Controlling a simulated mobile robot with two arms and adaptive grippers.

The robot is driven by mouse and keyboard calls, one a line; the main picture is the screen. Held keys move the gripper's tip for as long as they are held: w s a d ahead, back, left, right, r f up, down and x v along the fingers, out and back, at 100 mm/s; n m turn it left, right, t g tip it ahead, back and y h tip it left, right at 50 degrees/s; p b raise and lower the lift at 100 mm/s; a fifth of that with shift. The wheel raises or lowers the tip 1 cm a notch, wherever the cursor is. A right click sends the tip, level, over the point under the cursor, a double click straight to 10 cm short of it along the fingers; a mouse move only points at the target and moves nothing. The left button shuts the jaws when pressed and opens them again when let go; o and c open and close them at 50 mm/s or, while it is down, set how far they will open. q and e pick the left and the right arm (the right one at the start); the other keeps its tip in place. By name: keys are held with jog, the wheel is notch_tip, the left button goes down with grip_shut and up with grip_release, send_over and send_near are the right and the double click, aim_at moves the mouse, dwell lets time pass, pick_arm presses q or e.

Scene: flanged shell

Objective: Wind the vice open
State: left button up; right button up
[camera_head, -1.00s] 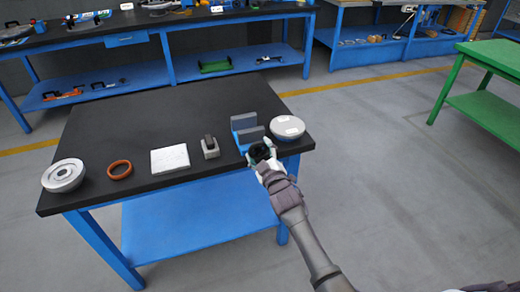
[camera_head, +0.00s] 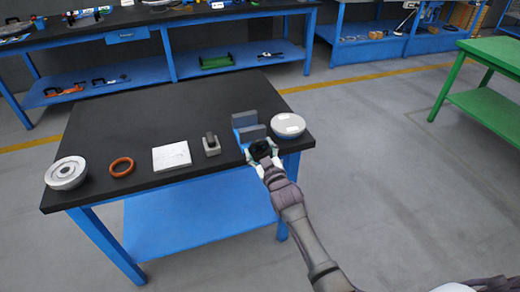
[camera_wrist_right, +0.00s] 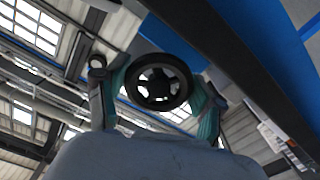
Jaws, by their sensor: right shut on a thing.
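The vice (camera_head: 246,122) is blue with two grey jaws and stands at the front right edge of the black-topped table. A gap shows between its jaws. Its black handwheel (camera_wrist_right: 158,82) faces the wrist camera, with spokes and a round rim. My right gripper (camera_head: 261,153) is at the front of the vice. In the right wrist view its two teal fingers (camera_wrist_right: 160,88) sit on either side of the wheel, shut on its rim. The arm hides part of the vice front in the head view. My left gripper is not in view.
On the black table (camera_head: 130,135) stand a round lidded part (camera_head: 287,126) close right of the vice, a grey block (camera_head: 211,146), a white plate (camera_head: 171,158), an orange ring (camera_head: 121,167) and a flanged shell (camera_head: 66,173). The table's rear is clear.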

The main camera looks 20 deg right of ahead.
jog(key=shift+a+r, duration=0.1)
jog(key=shift+r, duration=0.05)
jog(key=o, duration=1.1)
jog(key=shift+o, duration=0.2)
jog(key=shift+s, duration=0.45)
jog(key=s, duration=1.1)
jog(key=shift+d, duration=0.25)
